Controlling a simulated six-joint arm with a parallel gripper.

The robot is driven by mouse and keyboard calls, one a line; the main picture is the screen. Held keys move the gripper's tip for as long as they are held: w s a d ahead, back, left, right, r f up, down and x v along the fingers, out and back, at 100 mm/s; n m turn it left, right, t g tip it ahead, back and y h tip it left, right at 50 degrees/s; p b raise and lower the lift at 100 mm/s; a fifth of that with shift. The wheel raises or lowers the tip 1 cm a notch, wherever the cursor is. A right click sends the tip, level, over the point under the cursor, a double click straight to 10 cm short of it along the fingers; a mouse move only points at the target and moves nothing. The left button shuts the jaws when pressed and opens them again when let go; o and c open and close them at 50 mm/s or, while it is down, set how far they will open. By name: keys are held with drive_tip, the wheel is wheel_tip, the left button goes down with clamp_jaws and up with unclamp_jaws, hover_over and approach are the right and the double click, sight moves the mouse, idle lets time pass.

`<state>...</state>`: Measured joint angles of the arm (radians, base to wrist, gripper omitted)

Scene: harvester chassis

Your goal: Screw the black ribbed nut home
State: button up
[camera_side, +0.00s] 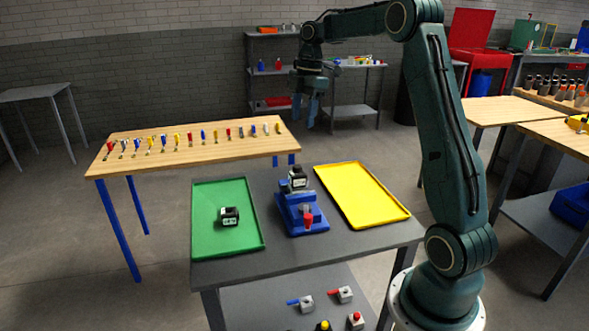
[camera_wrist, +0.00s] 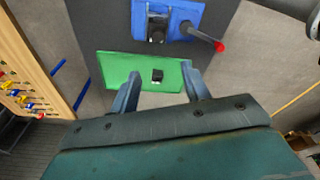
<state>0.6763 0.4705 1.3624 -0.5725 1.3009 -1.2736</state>
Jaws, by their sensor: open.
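My gripper (camera_side: 304,111) is open and empty, raised high above the far side of the grey table. Its two blue-grey fingers also show apart in the wrist view (camera_wrist: 158,98). A small black part with a pale face (camera_side: 229,216) lies on the green tray; it also shows in the wrist view (camera_wrist: 157,76), beyond the fingertips. A blue vise (camera_side: 301,214) with a red-tipped handle holds a dark and whitish part (camera_side: 298,178); the vise also shows in the wrist view (camera_wrist: 182,22). Ribs are too small to make out, so I cannot tell which part is the nut.
The green tray (camera_side: 206,239) lies left of the vise and an empty yellow tray (camera_side: 360,195) right of it. A wooden bench (camera_side: 190,155) with a row of coloured tools stands behind at left. Several small parts lie on the lower shelf (camera_side: 262,315).

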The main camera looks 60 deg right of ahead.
sight(297, 169)
drive_tip(key=shift+d+f, duration=0.35)
drive_tip(key=shift+d, duration=0.15)
drive_tip(key=shift+w+a+f, duration=0.15)
drive_tip(key=shift+a+f, duration=0.15)
drive_tip(key=shift+f, duration=1.95)
drive_tip(key=shift+w+a+f, duration=0.15)
drive_tip(key=shift+a+f, duration=0.2)
drive_tip(key=shift+f, duration=1.95)
drive_tip(key=shift+w+a+f, duration=0.15)
drive_tip(key=shift+a+f, duration=0.15)
drive_tip(key=shift+f, duration=1.95)
clamp_jaws()
drive_tip(key=shift+c, duration=1.6)
unclamp_jaws()
drive_tip(key=shift+a, duration=0.15)
